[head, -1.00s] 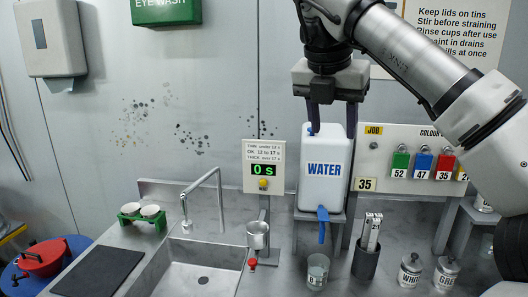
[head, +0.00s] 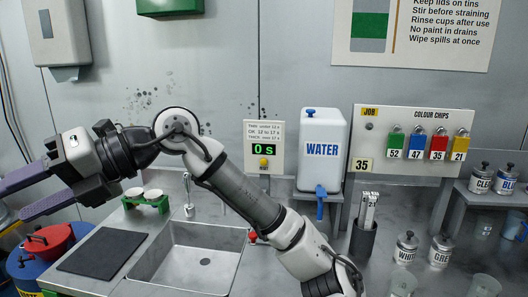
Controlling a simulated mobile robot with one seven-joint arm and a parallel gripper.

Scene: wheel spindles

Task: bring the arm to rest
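My arm stretches from the bottom centre of the head view up and to the left, over the sink. My gripper (head: 22,199) is at the far left, pointing left, with its two dark purple fingers spread apart. Nothing shows between the fingers. It hangs in the air in front of the wall, left of and above the green cup holder, touching nothing that I can see.
A white water tank (head: 321,150) stands on a shelf beside the timer (head: 264,148). The sink (head: 185,262) and a dark mat (head: 102,251) lie below my arm. Red and blue tins (head: 45,262) stand at left. Colour chips (head: 437,148), labelled jars (head: 406,249) and glass cups are at right.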

